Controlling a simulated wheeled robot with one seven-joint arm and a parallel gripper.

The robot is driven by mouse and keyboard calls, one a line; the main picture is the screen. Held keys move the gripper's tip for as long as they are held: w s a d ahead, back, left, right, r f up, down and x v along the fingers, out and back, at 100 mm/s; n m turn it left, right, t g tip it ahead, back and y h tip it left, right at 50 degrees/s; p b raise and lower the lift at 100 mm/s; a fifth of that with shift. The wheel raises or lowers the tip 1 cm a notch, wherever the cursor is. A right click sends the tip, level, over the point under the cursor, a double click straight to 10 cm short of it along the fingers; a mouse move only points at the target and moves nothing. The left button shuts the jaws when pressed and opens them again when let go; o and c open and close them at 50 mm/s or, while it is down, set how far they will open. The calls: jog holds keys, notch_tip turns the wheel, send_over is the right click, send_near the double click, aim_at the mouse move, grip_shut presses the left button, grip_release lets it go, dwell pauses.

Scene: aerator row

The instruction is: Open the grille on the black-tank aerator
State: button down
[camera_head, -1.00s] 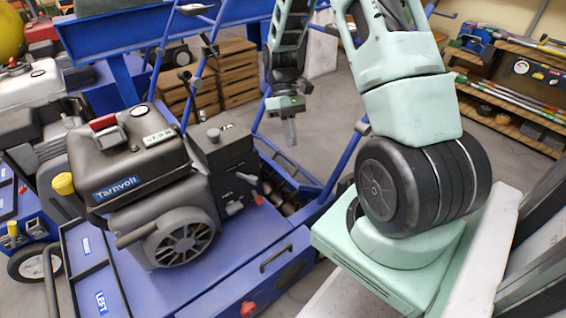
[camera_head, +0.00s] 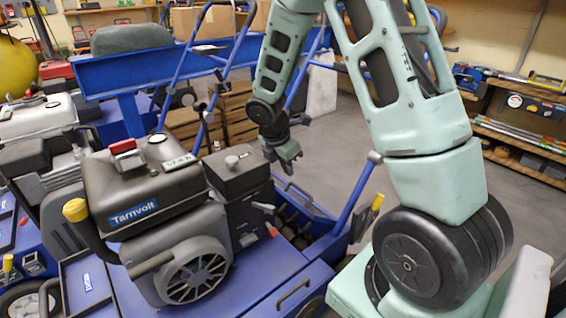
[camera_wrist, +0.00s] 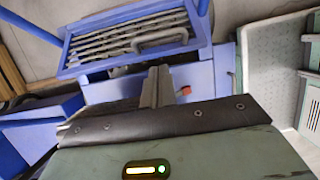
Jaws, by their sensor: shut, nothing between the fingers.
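The black-tank aerator (camera_head: 150,190) stands at left centre in the head view, with a dark engine and tank on a blue deck. Its slatted grille (camera_head: 300,218) is at the back right of the deck, partly hidden by the engine. In the wrist view, a grille (camera_wrist: 105,45) with grey slats in a blue frame carries a grey bar handle (camera_wrist: 160,38). I cannot tell how far it stands open. My gripper (camera_head: 288,164) is shut and empty, above and behind the engine. In the wrist view its fingers (camera_wrist: 157,82) lie below the handle, apart from it.
A white-tank machine (camera_head: 40,125) stands at the left. Blue tubular handlebars (camera_head: 355,205) rise beside the grille. Wooden crates (camera_head: 238,110) stand behind, and a shelf with tools (camera_head: 515,135) is at the right. Grey floor (camera_head: 345,140) is clear between them.

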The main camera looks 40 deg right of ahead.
aim_at(296, 200)
jog(key=b+x, duration=0.4)
jog(key=x, duration=0.6)
jog(key=shift+d+f+b, duration=0.1)
jog(key=shift+f+b, duration=0.15)
jog(key=shift+b, duration=0.1)
jog(key=shift+r, duration=0.1)
jog(key=shift+d+r+p, duration=0.2)
jog(key=shift+r+p, duration=0.1)
jog(key=shift+p, duration=0.75)
jog(key=shift+d+y+p, duration=0.15)
jog(key=shift+y+p, duration=0.15)
jog(key=shift+p, duration=0.1)
